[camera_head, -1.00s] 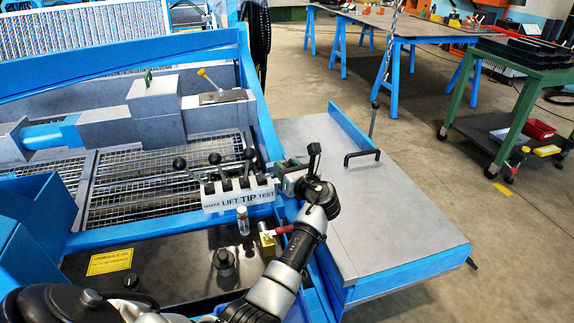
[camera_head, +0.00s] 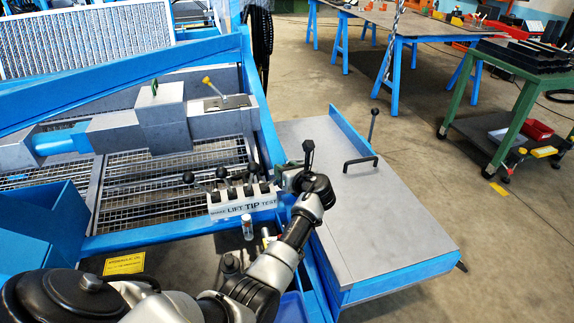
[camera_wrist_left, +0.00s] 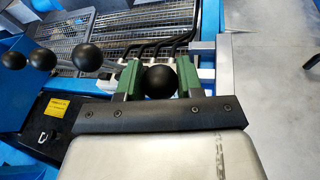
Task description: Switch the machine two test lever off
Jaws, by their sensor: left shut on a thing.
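The machine's lever panel (camera_head: 243,201), a white block lettered LIFT, TIP and TEST, stands at the front right of the blue frame. Three black-knobbed levers (camera_head: 222,172) rise from it and are free. My left gripper (camera_head: 286,172) is at the panel's right end, by the TEST lettering. In the left wrist view its green jaws (camera_wrist_left: 160,80) are shut on the black ball knob of the test lever (camera_wrist_left: 161,82). The lever's rod is hidden below the knob. The three free knobs show to the left (camera_wrist_left: 88,57). My right gripper is not in view.
A grey-topped bench (camera_head: 380,215) with a black handle (camera_head: 361,162) stands right of the lever panel. A small clear bottle (camera_head: 247,228) is just below the panel. A metal grating (camera_head: 150,190) lies behind the levers. Open floor is further right.

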